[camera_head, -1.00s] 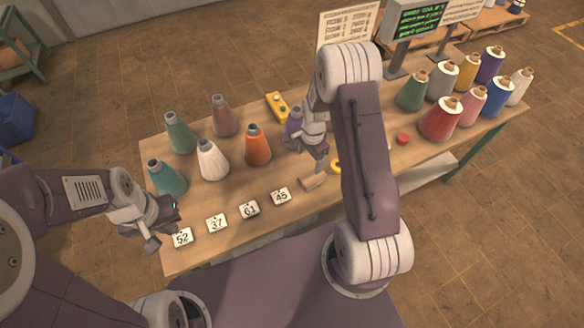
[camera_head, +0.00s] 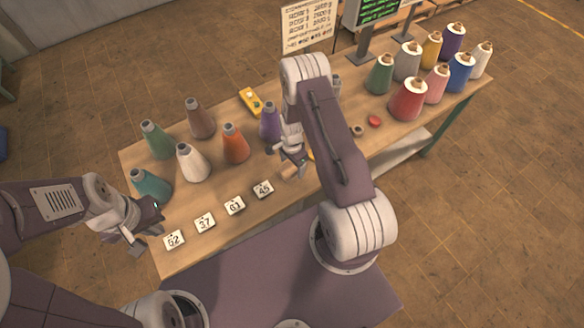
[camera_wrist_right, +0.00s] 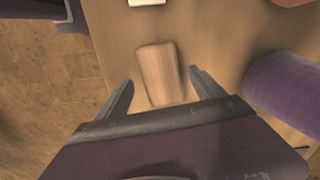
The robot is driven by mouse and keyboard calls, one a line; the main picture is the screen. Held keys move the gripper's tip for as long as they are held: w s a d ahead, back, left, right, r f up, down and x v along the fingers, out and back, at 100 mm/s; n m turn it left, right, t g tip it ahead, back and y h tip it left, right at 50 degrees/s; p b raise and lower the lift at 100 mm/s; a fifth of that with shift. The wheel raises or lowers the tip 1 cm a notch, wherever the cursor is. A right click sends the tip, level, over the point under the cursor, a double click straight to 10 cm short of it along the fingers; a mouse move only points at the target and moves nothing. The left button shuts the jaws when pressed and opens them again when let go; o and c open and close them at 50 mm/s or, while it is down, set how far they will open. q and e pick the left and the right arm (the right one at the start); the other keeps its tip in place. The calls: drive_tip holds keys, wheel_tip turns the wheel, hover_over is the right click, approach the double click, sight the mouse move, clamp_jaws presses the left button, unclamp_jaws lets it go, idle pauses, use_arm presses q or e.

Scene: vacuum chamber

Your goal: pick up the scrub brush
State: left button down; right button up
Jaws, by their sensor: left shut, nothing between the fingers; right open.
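The scrub brush shows as a plain wooden block (camera_head: 288,173) near the front edge of the table, right of the number cards. In the right wrist view the wooden block (camera_wrist_right: 160,74) lies between the spread fingers, slightly tilted; no bristles are visible. My right gripper (camera_head: 297,162) is open just above and beside the block, and its fingers (camera_wrist_right: 160,90) stand apart from it on both sides. My left gripper (camera_head: 137,238) is shut and empty off the table's left front corner.
Several number cards (camera_head: 205,222) line the front edge. Yarn cones stand behind, with a purple cone (camera_head: 270,122) close to my right gripper; it also shows in the right wrist view (camera_wrist_right: 285,90). More cones, such as a red one (camera_head: 407,100), stand at the right. A yellow box (camera_head: 250,100) lies at the back.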

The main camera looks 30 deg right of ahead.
drive_tip(key=shift+f, duration=0.65)
drive_tip(key=shift+w+a+f, duration=0.1)
drive_tip(key=shift+w+f, duration=0.1)
drive_tip(key=shift+f, duration=0.25)
drive_tip(key=shift+s, duration=0.1)
drive_tip(key=c, duration=1.5)
drive_tip(key=shift+c, duration=0.2)
drive_tip(key=shift+r, duration=0.15)
